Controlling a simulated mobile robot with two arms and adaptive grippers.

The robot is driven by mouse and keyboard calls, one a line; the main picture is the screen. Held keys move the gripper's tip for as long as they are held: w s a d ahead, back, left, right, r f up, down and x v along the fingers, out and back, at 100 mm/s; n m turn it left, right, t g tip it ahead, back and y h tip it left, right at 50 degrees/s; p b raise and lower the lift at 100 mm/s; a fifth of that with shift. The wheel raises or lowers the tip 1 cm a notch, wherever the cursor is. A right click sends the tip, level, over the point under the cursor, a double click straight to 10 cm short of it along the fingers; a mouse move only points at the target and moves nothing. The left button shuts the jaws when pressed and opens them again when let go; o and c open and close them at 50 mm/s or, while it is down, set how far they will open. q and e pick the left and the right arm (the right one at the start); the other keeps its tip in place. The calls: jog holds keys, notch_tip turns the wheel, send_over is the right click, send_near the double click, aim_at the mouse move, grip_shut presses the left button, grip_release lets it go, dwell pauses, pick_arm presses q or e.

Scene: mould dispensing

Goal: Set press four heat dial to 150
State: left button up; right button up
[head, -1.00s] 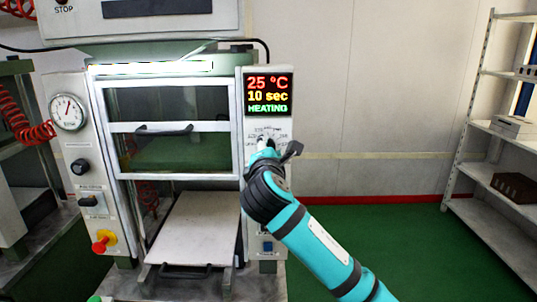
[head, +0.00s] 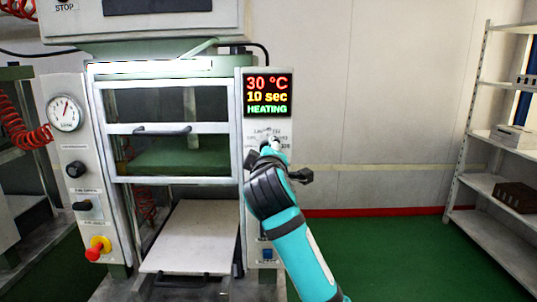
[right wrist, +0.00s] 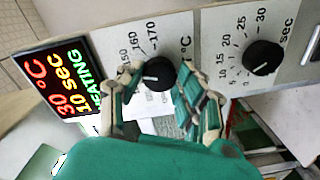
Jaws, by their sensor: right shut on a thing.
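The press has a display (head: 268,95) on its right-hand panel, reading 30 °C, 10 sec and HEATING. The black heat dial (right wrist: 158,74) shows in the right wrist view, with a °C scale on which 160 and 170 can be read. My right gripper (right wrist: 158,84) is shut on this dial, one finger on each side of it. In the head view my right gripper (head: 271,147) is at the panel just below the display and hides the dial. My left gripper is not in view.
A second black dial (right wrist: 262,57), with a seconds scale, sits beside the heat dial. The press has a glazed door (head: 170,130) and a pale plate (head: 190,237) below it. A pressure gauge (head: 65,113) is on the left panel. Shelves (head: 500,140) stand at the right.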

jog(key=shift+r+m, duration=0.3)
jog(key=shift+m, duration=0.8)
jog(key=shift+r, duration=0.1)
jog(key=o, duration=0.8)
jog(key=shift+c, duration=0.2)
jog(key=o, duration=0.4)
jog(key=shift+f, duration=0.25)
jog(key=shift+b, duration=0.3)
jog(key=s, duration=0.7)
jog(key=shift+s+r, duration=0.15)
jog(key=shift+s, duration=0.15)
